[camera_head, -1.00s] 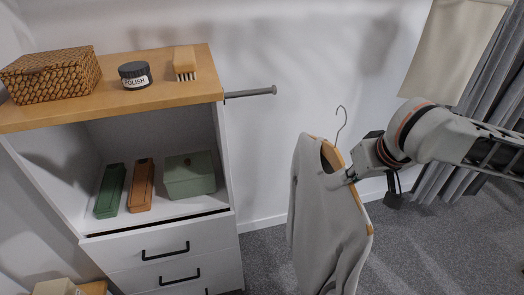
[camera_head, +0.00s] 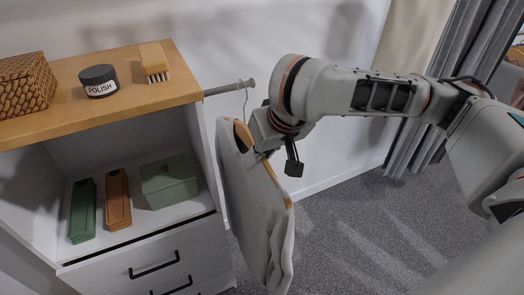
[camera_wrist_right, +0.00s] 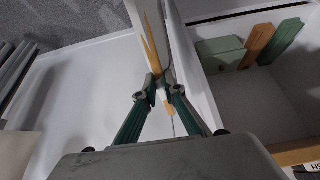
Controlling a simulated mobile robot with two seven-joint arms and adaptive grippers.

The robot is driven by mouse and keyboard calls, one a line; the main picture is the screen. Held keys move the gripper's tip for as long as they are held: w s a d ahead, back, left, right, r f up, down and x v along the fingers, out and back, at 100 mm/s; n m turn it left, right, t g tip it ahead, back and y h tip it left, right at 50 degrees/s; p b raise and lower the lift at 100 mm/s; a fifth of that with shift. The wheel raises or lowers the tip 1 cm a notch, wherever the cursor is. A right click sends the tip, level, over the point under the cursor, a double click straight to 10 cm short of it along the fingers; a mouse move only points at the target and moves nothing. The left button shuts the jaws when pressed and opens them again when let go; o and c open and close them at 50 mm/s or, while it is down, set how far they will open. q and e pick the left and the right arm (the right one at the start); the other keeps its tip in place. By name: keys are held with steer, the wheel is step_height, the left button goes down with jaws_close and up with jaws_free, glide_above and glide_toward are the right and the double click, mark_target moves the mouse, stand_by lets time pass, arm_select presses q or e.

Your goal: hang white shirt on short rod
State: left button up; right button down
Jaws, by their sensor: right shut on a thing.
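The white shirt (camera_head: 255,215) hangs on a wooden hanger (camera_head: 243,133) beside the right side of the cabinet. My right gripper (camera_head: 262,150) is shut on the hanger near its neck. In the right wrist view, the two fingers (camera_wrist_right: 163,88) close on the wooden hanger (camera_wrist_right: 151,50), with the shirt (camera_wrist_right: 154,15) beyond. The short rod (camera_head: 230,88) sticks out from the cabinet's side near the top. The hanger's metal hook (camera_head: 244,98) is at the rod, near its outer half; I cannot tell whether it rests over the rod. My left gripper is out of view.
The cabinet top (camera_head: 120,112) bears a woven basket (camera_head: 25,85), a polish jar (camera_head: 98,80) and a brush (camera_head: 154,62). A green box (camera_head: 169,182) and two narrow cases stand on the shelf. A grey curtain (camera_head: 425,95) hangs at right. The carpet (camera_head: 350,235) is clear.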

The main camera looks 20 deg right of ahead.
mark_target(248, 144)
steer(key=shift+s+a+r+m+t, duration=0.1)
steer(key=shift+m+t, duration=0.2)
steer(key=shift+t, duration=0.2)
steer(key=w, duration=0.2)
steer(key=w+f, duration=0.1)
steer(key=w, duration=0.2)
steer(key=w+f, duration=0.1)
steer(key=w, duration=0.2)
steer(key=shift+w+a, duration=0.1)
steer(key=shift+w, duration=0.15)
steer(key=shift+w+f, duration=0.15)
steer(key=shift+f, duration=0.5)
steer(key=shift+w+f, duration=0.15)
steer(key=shift+f, duration=0.45)
steer(key=c, duration=2)
jaws_free()
steer(key=shift+c, duration=0.2)
